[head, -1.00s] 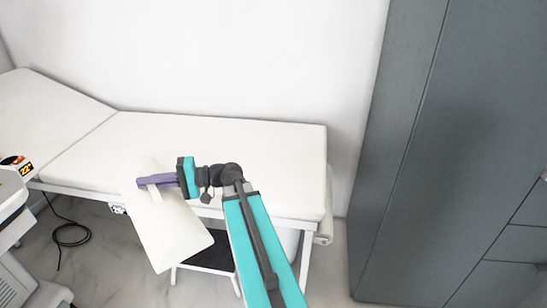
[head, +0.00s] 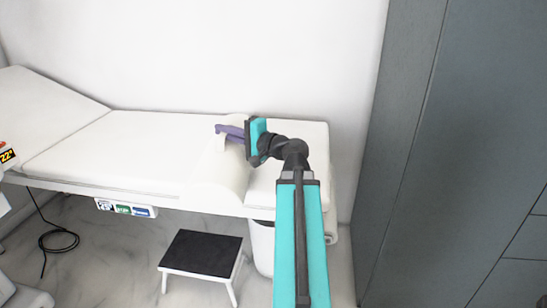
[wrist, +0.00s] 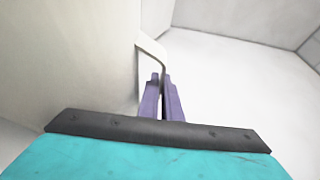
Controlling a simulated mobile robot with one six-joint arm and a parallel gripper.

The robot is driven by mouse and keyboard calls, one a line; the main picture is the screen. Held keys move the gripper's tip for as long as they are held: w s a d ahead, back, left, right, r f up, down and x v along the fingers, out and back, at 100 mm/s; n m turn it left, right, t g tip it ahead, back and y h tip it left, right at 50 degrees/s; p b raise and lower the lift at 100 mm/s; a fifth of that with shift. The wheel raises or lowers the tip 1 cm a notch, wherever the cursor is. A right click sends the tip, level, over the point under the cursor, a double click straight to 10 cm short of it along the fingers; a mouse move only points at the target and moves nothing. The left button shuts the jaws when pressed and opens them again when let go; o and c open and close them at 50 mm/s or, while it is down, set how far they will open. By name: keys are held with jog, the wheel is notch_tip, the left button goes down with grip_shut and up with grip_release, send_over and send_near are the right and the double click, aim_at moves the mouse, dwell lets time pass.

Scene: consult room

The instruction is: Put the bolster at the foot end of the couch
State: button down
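The cream bolster (head: 228,182) has a rounded body and a strap handle (head: 221,144). In the head view it lies across the right part of the white couch (head: 120,145), just short of the flat right end, its near end overlapping the couch's front edge. I cannot tell whether it touches the couch top. My gripper (head: 222,131) has its purple fingers shut on the strap. In the wrist view the bolster (wrist: 70,60) fills the left side, and the strap (wrist: 152,48) runs to the fingertips (wrist: 160,82).
The couch's raised backrest (head: 45,100) is at the left. A black-topped step stool (head: 203,253) and a white bin (head: 263,245) stand below the front edge. Grey cabinets (head: 440,150) stand to the right. A black cable (head: 58,240) lies on the floor.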

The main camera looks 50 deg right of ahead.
jog(key=shift+m+h, duration=0.6)
jog(key=shift+h, duration=0.3)
jog(key=s+d, duration=0.1)
jog(key=d, duration=0.1)
jog(key=s+d+r+b, duration=0.1)
jog(key=shift+s+d, duration=0.2)
jog(key=shift+d, duration=0.15)
jog(key=shift+w+d+r+p, duration=0.15)
jog(key=shift+w+d+p, duration=0.2)
jog(key=shift+p, duration=1.65)
jog(key=d+p, duration=0.1)
jog(key=p, duration=0.7)
jog(key=shift+w+d, duration=0.15)
jog(key=shift+d, duration=0.2)
jog(key=w+d+f, duration=0.1)
jog(key=w+d, duration=0.1)
jog(key=d, duration=0.4)
jog(key=w+d+f, duration=0.1)
jog(key=w+d, duration=0.1)
jog(key=d, duration=0.4)
jog(key=shift+w+d+b, duration=0.3)
jog(key=shift+f, duration=1.75)
jog(key=shift+f+b, duration=0.1)
jog(key=shift+b, duration=0.3)
jog(key=c, duration=2)
grip_release()
